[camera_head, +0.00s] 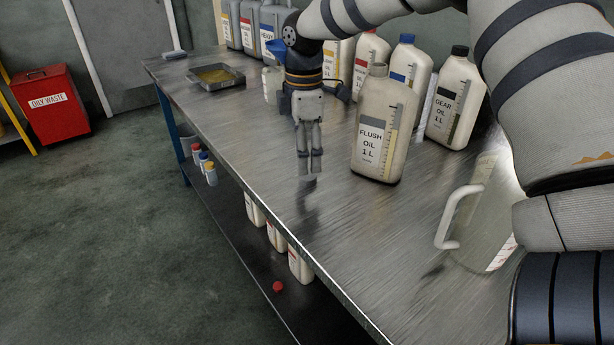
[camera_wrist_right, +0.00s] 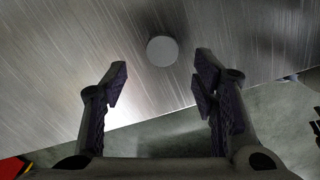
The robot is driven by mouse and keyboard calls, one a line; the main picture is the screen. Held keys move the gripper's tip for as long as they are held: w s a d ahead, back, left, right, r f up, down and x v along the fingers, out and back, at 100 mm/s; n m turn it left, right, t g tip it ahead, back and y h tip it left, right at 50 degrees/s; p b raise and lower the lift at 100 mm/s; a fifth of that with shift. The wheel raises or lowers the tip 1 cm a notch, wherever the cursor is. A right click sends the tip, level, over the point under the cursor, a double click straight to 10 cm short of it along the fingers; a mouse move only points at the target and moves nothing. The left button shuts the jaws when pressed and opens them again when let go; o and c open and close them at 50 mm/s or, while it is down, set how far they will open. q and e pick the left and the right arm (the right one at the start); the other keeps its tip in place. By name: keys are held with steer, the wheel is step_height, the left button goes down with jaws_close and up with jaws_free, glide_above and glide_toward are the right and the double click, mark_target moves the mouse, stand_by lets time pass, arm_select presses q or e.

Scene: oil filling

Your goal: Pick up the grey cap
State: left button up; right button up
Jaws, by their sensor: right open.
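The grey cap (camera_wrist_right: 162,51) shows in the right wrist view as a small round grey disc on the metal bench top. It lies just beyond the fingertips and between their two lines, apart from both. My right gripper (camera_wrist_right: 163,76) is open, with nothing between its fingers. In the head view my right gripper (camera_head: 310,177) points down over the bench near its front edge. There the cap is not clearly told apart from the fingertips. The Flush oil bottle (camera_head: 385,130) stands upright to the right of the gripper, with no coloured cap on its neck. My left gripper is not in view.
The metal bench (camera_head: 250,150) has free room left of the gripper. A Gear oil bottle (camera_head: 455,100) and a clear jug (camera_head: 480,220) stand at right. Several bottles line the back. A tray (camera_head: 213,77) sits at the far end. A red cap (camera_head: 278,286) lies on the lower shelf.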

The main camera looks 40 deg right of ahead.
mark_target(306, 176)
step_height(306, 176, down, 5)
steer(key=shift+s+r, duration=0.1)
steer(key=shift+s, duration=0.05)
steer(key=shift+r, duration=0.1)
steer(key=c, duration=0.8)
